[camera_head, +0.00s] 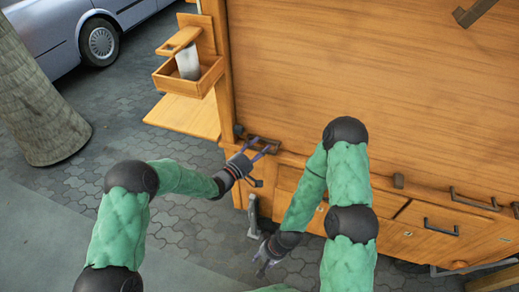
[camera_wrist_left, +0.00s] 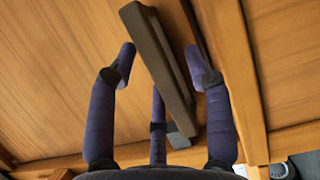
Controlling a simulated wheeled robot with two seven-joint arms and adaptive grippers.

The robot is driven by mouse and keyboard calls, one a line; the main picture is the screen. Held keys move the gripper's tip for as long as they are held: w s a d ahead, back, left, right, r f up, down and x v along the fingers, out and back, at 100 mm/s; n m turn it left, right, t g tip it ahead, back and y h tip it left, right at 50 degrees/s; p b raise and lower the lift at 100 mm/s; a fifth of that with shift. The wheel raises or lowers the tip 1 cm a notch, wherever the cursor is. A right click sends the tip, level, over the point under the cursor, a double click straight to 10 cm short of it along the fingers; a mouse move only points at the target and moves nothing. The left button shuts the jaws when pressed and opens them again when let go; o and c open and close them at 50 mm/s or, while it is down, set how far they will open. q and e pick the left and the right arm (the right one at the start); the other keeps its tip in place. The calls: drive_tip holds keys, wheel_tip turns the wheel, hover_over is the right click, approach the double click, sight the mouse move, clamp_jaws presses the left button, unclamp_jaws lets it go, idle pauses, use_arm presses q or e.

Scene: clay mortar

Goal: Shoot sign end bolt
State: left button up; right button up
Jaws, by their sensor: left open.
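A dark bolt (camera_head: 268,142) is fixed to the wooden cart panel near its left end post. In the left wrist view it is a long dark bar (camera_wrist_left: 160,65) running at a slant. My left gripper (camera_head: 260,148) is at the bolt with its purple fingers spread. In the wrist view the left gripper's fingertips (camera_wrist_left: 163,60) lie one on each side of the bar, apart from it. A third finger is lower, by the bar's near end. My right gripper (camera_head: 265,262) hangs low in front of the cart, away from the bolt; its finger opening is too small to tell.
A wooden side shelf (camera_head: 182,115) and a small box (camera_head: 176,80) with a pale cup (camera_head: 188,62) stick out left of the post. Drawers with dark handles (camera_head: 441,227) are at the right. A tree trunk (camera_head: 35,95) and a parked car (camera_head: 95,40) stand behind. Paving is clear at left.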

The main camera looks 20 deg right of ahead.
use_arm(q)
clamp_jaws()
drive_tip(key=shift+w+a, duration=0.75)
drive_tip(key=shift+a, duration=0.35)
drive_tip(key=shift+w+a, duration=0.75)
drive_tip(key=shift+a, duration=0.3)
unclamp_jaws()
drive_tip(key=shift+a, duration=0.1)
drive_tip(key=v, duration=1.2)
drive_tip(key=shift+f, duration=0.1)
